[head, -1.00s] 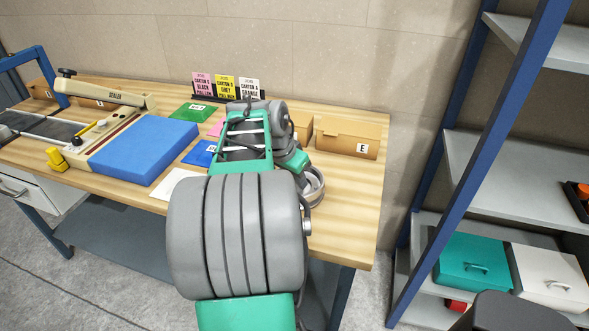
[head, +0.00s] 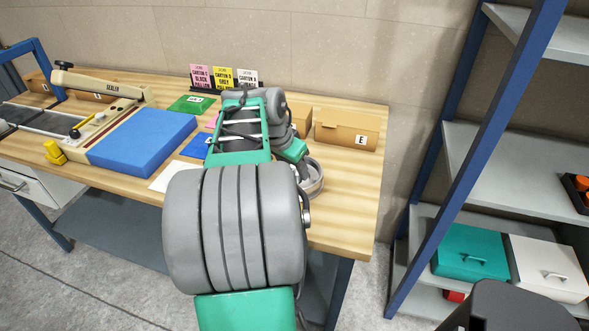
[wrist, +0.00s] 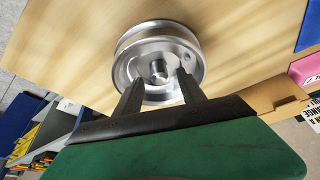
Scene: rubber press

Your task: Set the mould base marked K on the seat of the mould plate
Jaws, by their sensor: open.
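A round, silver metal part (wrist: 160,48) with a grooved rim, a recessed face, a central post and a small hole lies on the wooden table. In the head view it shows at the table's right front (head: 317,182), partly behind my arm. I see no K on it and cannot tell whether it is the mould base or the mould plate. My gripper (wrist: 159,78) is open, its two fingers apart over the near part of the round part, one on each side of the post. Whether they touch it is unclear. No other mould piece is identifiable.
Cardboard cartons stand at the table's back right, one marked E (head: 350,128). A blue pad (head: 143,143) and a sealer (head: 105,95) are on the left. Wood is bare right of the round part. A shelf rack (head: 480,170) stands right of the table.

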